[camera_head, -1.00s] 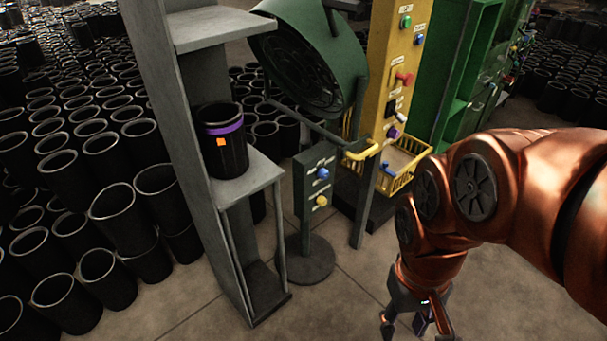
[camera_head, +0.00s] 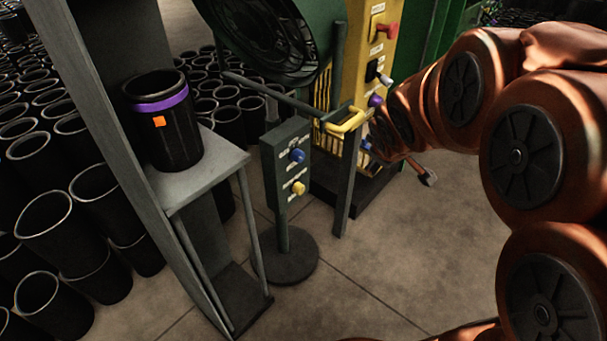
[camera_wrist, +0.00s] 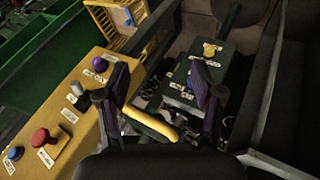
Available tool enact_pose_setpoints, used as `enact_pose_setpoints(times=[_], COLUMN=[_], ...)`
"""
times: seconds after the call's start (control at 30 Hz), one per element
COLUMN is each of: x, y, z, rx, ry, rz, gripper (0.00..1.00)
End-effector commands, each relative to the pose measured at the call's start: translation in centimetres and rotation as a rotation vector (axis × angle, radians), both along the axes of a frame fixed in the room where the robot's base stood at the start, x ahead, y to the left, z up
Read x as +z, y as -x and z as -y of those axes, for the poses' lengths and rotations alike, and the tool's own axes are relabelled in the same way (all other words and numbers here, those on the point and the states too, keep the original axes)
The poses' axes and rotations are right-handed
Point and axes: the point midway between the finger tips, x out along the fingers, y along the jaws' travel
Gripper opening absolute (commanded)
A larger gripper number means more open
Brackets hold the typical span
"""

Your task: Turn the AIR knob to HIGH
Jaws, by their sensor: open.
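A dark green control box on a post (camera_head: 286,165) carries a blue knob (camera_head: 297,156) and a yellow knob (camera_head: 299,188). The yellow panel (camera_head: 380,50) carries a red knob (camera_head: 388,31), a white-tipped switch (camera_head: 385,79) and a purple knob (camera_head: 376,100). Labels are too small to read, so I cannot tell which knob is AIR. In the wrist view my gripper (camera_wrist: 163,98) is open and empty, its fingers between the yellow panel and the green box. The yellow knob (camera_wrist: 210,49) shows beyond the right finger. In the head view my arm hides most of the gripper.
A yellow handle (camera_head: 345,122) on a bar sits beside the box and shows below the fingers in the wrist view (camera_wrist: 151,123). A grey shelf (camera_head: 205,172) holds a black sleeve with a purple band (camera_head: 163,130). Black sleeves crowd the left. Floor in front is clear.

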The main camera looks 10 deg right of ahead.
Motion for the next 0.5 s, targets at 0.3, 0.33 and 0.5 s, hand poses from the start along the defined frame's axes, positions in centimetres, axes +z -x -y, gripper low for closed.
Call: enact_pose_setpoints(times=[0.3,0.33,0.5], x=[-6.2,-6.7,-9.8], y=[-12.0,-12.9,-16.7], z=[1.2,1.1,-0.4], rx=[0.409,0.445,0.665], ry=[0.234,0.252,0.346], rz=[0.284,0.309,0.456], gripper=[0.67,0.67,0.67])
